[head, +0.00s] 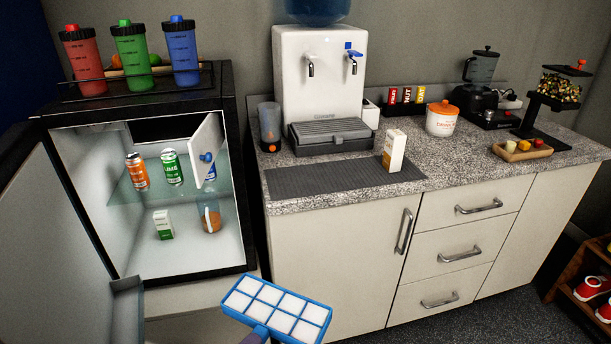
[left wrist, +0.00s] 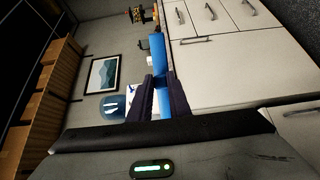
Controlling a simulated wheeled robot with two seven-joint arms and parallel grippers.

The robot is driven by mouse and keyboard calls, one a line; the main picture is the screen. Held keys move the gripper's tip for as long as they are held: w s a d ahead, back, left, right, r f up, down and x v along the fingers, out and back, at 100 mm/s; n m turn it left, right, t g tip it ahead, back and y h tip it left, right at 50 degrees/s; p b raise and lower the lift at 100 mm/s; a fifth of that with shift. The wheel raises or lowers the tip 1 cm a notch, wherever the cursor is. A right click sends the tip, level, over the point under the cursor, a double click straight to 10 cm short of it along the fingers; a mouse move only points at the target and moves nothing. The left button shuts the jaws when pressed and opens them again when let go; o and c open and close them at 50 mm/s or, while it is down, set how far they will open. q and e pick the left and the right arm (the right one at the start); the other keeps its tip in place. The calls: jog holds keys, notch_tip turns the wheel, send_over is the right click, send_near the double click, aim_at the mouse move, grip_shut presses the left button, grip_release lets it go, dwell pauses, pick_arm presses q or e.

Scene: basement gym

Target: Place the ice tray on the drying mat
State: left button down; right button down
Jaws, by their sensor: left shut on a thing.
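The ice tray (head: 277,308) is blue with white-filled cells. In the head view it is at the bottom centre, held in the air in front of the cabinet, below counter height. My left gripper (head: 257,336) is shut on its near left edge. In the left wrist view the tray (left wrist: 161,53) shows as a blue strip between the dark fingers of that gripper (left wrist: 160,88). The drying mat (head: 310,181) is dark grey and ribbed and lies along the counter's front left, above and beyond the tray. My right gripper is in neither view.
A carton (head: 394,151) stands on the mat's right part. A water dispenser (head: 322,85) is behind the mat, with a clear tumbler (head: 270,125) at its left. The mini fridge (head: 180,255) at left stands open, its door (head: 50,245) swung left. The mat's left and middle are bare.

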pick_arm(q)
jog(key=s+a+f+m+g+h, duration=0.3)
jog(key=a+f, duration=0.1)
jog(key=f, duration=0.1)
jog(key=shift+r+n+t+y, duration=0.7)
jog(key=shift+r+n, duration=0.1)
jog(key=shift+r, duration=1.95)
jog(key=w+a+r+n+t+y, duration=0.1)
jog(key=w+a+n+t+y, duration=0.1)
jog(key=a+n+t+y, duration=0.2)
jog(key=shift+w+a+n+t+y, duration=0.35)
jog(key=shift+a+n+y, duration=0.35)
jog(key=shift+y, duration=0.6)
jog(key=shift+a, duration=0.1)
